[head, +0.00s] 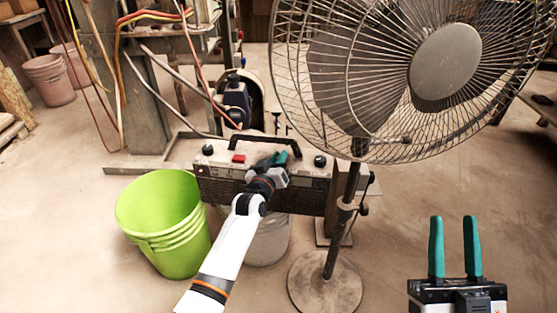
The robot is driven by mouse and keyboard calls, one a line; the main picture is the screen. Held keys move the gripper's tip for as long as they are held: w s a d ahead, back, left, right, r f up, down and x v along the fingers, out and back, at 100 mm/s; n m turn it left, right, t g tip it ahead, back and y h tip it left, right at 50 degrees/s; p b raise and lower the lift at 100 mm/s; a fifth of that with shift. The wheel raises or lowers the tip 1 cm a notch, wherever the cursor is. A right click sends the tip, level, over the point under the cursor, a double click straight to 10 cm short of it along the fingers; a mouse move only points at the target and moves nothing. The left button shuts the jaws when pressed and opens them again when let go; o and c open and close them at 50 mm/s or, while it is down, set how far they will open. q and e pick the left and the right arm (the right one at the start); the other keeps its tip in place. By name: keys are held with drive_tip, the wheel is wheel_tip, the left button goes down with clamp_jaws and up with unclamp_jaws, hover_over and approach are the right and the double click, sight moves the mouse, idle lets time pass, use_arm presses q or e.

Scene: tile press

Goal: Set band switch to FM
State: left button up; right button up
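A radio-like box (212,168) with a dark grille front and a black carry handle (262,141) stands in the middle of the head view. Its pale top bears a dark knob (208,149) at the left, a red button or switch (238,158), and another dark knob (320,161) at the right. My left gripper (279,158) is at the top front edge of the box, right of the red part. Its teal fingers are small and partly hidden, so I cannot tell their opening or contact. No band switch can be made out. My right gripper (454,220) is open and empty at lower right.
A standing fan (445,65) rises close to the right of the box, its round base (325,284) on the floor. A green bucket (163,222) stands at front left, and a pale bucket (268,241) below the box. Cables and a metal post (133,100) are behind.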

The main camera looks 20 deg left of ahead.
use_arm(q)
clamp_jaws()
